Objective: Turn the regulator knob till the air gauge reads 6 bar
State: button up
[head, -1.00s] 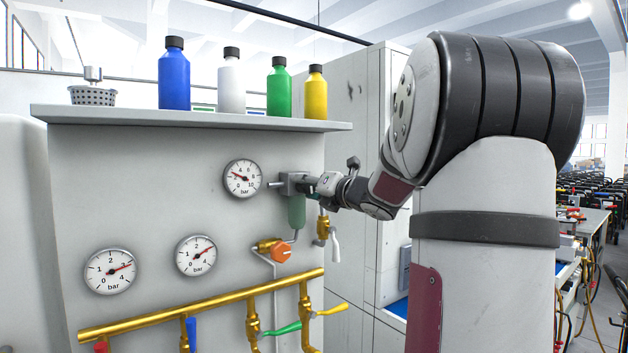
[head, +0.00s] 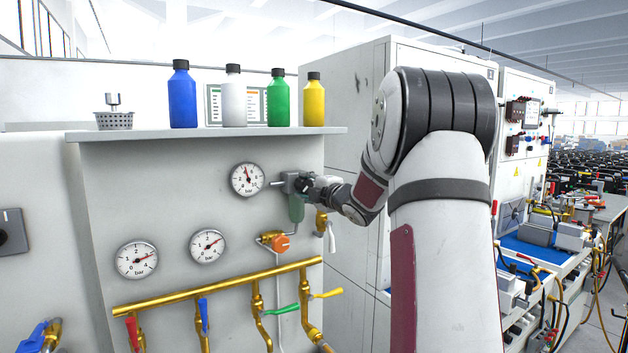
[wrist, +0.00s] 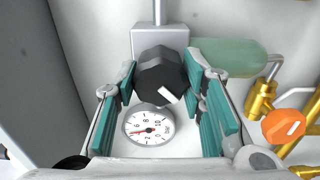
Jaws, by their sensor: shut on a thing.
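The air gauge (head: 247,180) is a white dial with a red needle, upper right on the grey panel. In the head view its needle points nearly straight up, a little left, roughly between 4 and 5. In the wrist view the gauge (wrist: 148,125) looks turned and its exact reading is hard to make out. The black regulator knob (wrist: 160,78) has a white mark pointing to the lower right. My gripper (wrist: 166,86) is shut on the knob, with a teal-padded finger on each side. In the head view my gripper (head: 305,184) hides most of the knob.
Below are two more gauges (head: 137,259) (head: 207,246), an orange knob (head: 280,243) and a brass pipe (head: 220,287) with coloured valve levers. Several bottles stand on the shelf (head: 210,134) above. A tall grey cabinet (head: 350,150) stands behind my arm.

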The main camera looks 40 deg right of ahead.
jog(key=m+p, duration=0.1)
jog(key=m, duration=0.3)
jog(key=shift+d+m, duration=0.1)
jog(key=shift+m, duration=2.5)
jog(key=shift+f, duration=0.1)
jog(key=o, duration=1.1)
jog(key=shift+o, duration=0.2)
jog(key=shift+s, duration=0.1)
jog(key=v, duration=1.2)
